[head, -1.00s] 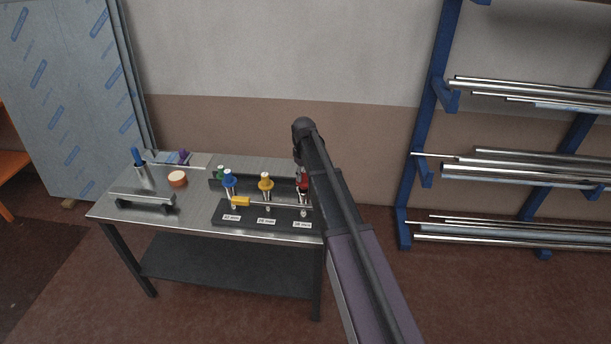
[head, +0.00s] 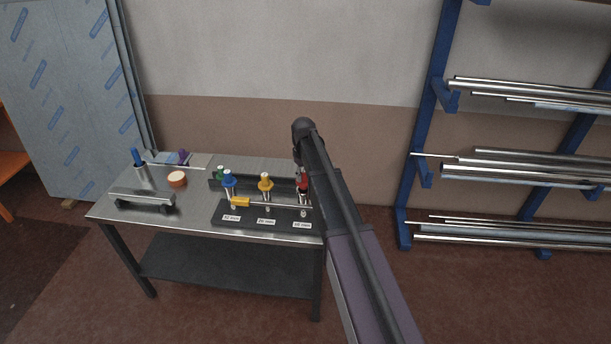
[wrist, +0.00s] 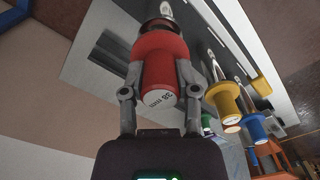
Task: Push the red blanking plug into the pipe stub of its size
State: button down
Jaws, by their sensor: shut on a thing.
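My gripper (wrist: 160,90) is shut on the red blanking plug (wrist: 160,58); a finger lies on each side of its wide body. The plug's pale end face carries a size in mm, hard to read for certain. The plug's far end is in line with a shiny pipe stub (wrist: 166,8) at the top of the wrist view. Whether its nose is inside the stub or only at its mouth I cannot tell. In the head view the red plug (head: 304,183) is partly behind my arm, above the right-hand stub (head: 303,211) of the dark block (head: 250,221).
A blue plug (head: 229,181) and a yellow plug (head: 265,182) stand on the neighbouring stubs, left of the red one. A yellow piece (head: 241,202) lies near the blue plug's stub. A dark rack with a green plug (head: 220,173) is behind. A pipe rack (head: 430,120) stands right.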

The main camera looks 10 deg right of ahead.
aim_at(304, 181)
jog(key=shift+f+b, duration=1.7)
dwell(0.3)
jog(key=shift+c, duration=1.4)
grip_release()
jog(key=shift+o, duration=1.4)
jog(key=shift+r, duration=0.15)
jog(key=shift+w+r+p, duration=0.1)
jog(key=shift+r+p, duration=3.8)
jog(key=shift+p, duration=0.15)
